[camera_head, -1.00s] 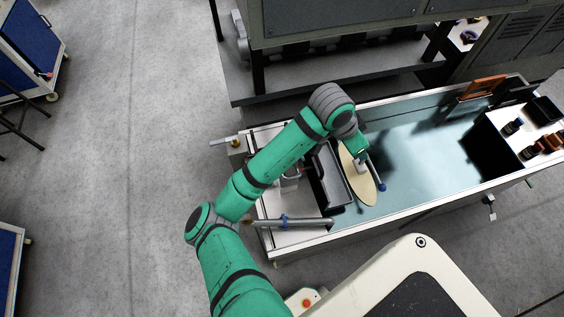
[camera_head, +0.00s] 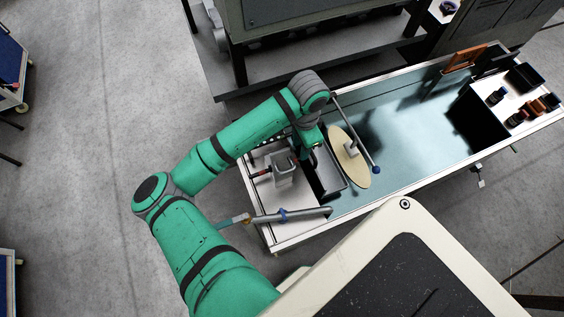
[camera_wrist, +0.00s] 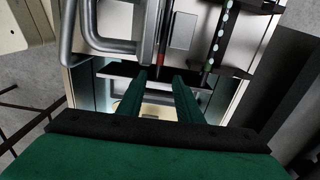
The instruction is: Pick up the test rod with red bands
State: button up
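A thin rod with a red band (camera_wrist: 161,60) shows in the wrist view, beside a grey block, just beyond my fingertips. In the head view, a small dark and red rod end (camera_head: 261,174) sticks out to the left of the grey block (camera_head: 283,169) on the white end deck. I take these to be the same test rod; most of it is hidden. My gripper (camera_wrist: 160,77) is open, its two green fingers apart with nothing between them. In the head view my gripper (camera_head: 311,146) is partly hidden by my wrist, near the dark tray, right of the block.
The dark tray (camera_head: 327,187) stands beside the deck. A beige oval board (camera_head: 352,172) with a blue-ended lever lies over the water trough (camera_head: 410,140). A grey pipe (camera_head: 290,215) lies along the front edge. A row of pale beads (camera_wrist: 221,35) runs beside the block.

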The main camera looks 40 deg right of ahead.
jog(key=f, duration=0.4)
jog(key=shift+s+d+f, duration=0.1)
jog(key=shift+s+d, duration=0.1)
jog(key=shift+s, duration=0.15)
jog(key=shift+w+f, duration=0.15)
jog(key=shift+f, duration=0.4)
jog(key=shift+s+d, duration=0.15)
jog(key=shift+s, duration=0.05)
jog(key=c, duration=0.7)
jog(key=shift+w+a, duration=0.15)
jog(key=shift+a, duration=0.1)
grip_shut()
